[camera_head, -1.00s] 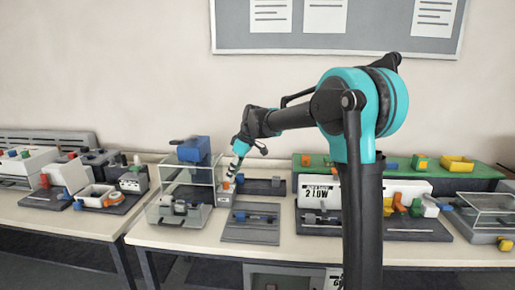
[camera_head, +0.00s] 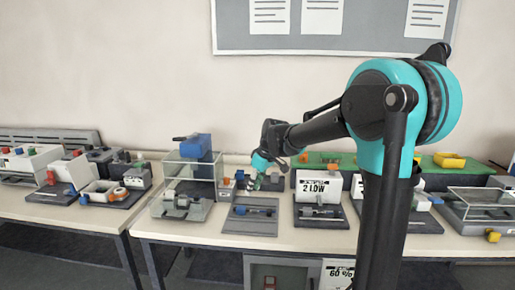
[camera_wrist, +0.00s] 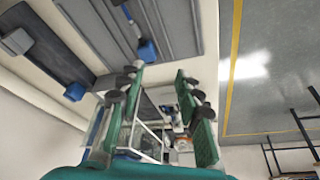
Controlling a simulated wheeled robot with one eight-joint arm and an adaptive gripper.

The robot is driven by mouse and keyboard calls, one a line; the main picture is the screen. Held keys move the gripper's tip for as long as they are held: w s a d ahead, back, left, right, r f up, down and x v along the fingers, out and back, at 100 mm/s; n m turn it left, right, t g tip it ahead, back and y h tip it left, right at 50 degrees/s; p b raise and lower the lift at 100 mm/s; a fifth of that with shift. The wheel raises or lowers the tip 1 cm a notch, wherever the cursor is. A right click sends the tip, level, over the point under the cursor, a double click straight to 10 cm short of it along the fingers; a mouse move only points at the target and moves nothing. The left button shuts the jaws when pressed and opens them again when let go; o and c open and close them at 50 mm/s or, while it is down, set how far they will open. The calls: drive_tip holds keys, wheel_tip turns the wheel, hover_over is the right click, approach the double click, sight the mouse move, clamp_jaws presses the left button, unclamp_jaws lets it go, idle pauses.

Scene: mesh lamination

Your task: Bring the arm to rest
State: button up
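My arm (camera_head: 330,125) reaches from the right foreground toward the workbench, bent at its teal joint. My gripper (camera_head: 250,184) is small at the end of the arm in the head view, right of the clear box with the blue top. In the wrist view my gripper (camera_wrist: 160,75) has its two green fingers well apart, with nothing held between them. Whether the gripper touches anything on the bench is too small to tell.
The bench (camera_head: 192,235) carries a clear box (camera_head: 190,172) with a blue block on top, a grey plate (camera_head: 250,217) with a blue part, and a white "2 LOW" box (camera_head: 319,186). A green board (camera_head: 385,163) lies behind. The arm hides part of the right side.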

drive_tip(key=s+d+f+m+t+h, duration=0.1)
drive_tip(key=s+d+f+m, duration=0.4)
drive_tip(key=s, duration=0.8)
drive_tip(key=s+d+f+m+h, duration=0.2)
drive_tip(key=s+d+f+m, duration=0.3)
drive_tip(key=s+d+f, duration=0.5)
drive_tip(key=s+d, duration=0.3)
drive_tip(key=d, duration=0.2)
drive_tip(key=shift+d+f+m+t, duration=0.25)
drive_tip(key=shift+f+m+t, duration=0.15)
drive_tip(key=shift+s, duration=0.1)
